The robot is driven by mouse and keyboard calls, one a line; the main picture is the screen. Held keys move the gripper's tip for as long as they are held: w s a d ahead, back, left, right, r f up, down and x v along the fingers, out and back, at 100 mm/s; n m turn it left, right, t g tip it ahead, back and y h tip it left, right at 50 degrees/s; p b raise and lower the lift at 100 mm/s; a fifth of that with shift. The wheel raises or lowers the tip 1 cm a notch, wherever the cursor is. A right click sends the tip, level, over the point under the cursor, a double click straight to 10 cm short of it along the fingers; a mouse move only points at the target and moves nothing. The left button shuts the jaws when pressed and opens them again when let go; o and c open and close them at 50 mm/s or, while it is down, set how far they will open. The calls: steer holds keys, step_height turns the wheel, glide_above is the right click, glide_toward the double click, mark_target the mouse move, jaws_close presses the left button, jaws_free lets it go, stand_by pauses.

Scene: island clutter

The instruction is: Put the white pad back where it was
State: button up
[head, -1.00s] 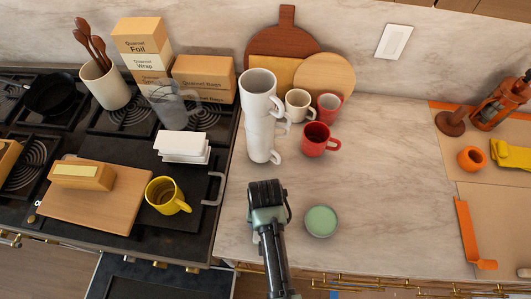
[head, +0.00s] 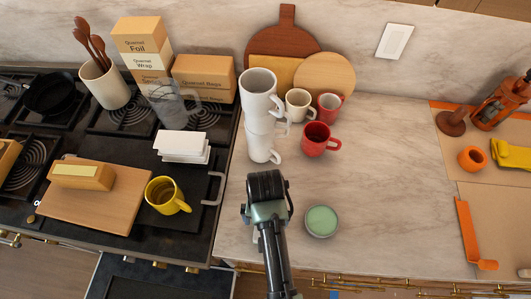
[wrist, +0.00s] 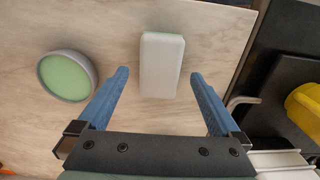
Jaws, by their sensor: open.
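The white pad (wrist: 162,66) lies flat on the marble counter, a pale block with a thin green edge at its far end in the wrist view. My gripper (wrist: 160,74) is open, its two blue fingers apart on either side of the pad in that picture. Nothing is seen held, and I cannot tell the height above the pad. In the head view my gripper (head: 267,186) and arm hide most of the pad. A round grey dish with a green top (head: 321,221) sits to the right; it also shows in the wrist view (wrist: 67,76).
Stacked white mugs (head: 260,120) and a red mug (head: 316,139) stand behind my gripper. Left on the stove are a stack of white blocks (head: 182,146), a yellow mug (head: 163,194) and a wooden board (head: 90,215).

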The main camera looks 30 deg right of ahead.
step_height(320, 180, up, 8)
steer(key=shift+r+b, duration=0.15)
steer(key=shift+b, duration=0.2)
steer(key=w+r+n+t+h, duration=0.2)
steer(key=w+r+t, duration=0.5)
steer(key=w+r, duration=0.6)
steer(key=w+a+r+n+t, duration=0.1)
steer(key=w+r+t, duration=0.2)
steer(key=r, duration=0.5)
steer(key=w+a+r+t, duration=0.1)
steer(key=w+r+t, duration=0.2)
steer(key=r, duration=0.5)
steer(key=a+r+n+t, duration=0.1)
steer(key=a+r+t, duration=0.15)
steer(key=r, duration=0.55)
steer(key=a+r+n+t, duration=0.1)
steer(key=r+t, duration=0.3)
steer(key=r, duration=0.4)
steer(key=s+a+r+n+t, duration=0.1)
steer(key=s+r+t, duration=0.3)
steer(key=r, duration=0.5)
steer(key=s+a+r+t+y, duration=0.1)
steer(key=s+a+r+t, duration=0.3)
steer(key=s+r, duration=0.5)
steer(key=shift+s+r+n+y, duration=0.15)
steer(key=shift+r+n+y, duration=0.2)
steer(key=shift+r, duration=0.25)
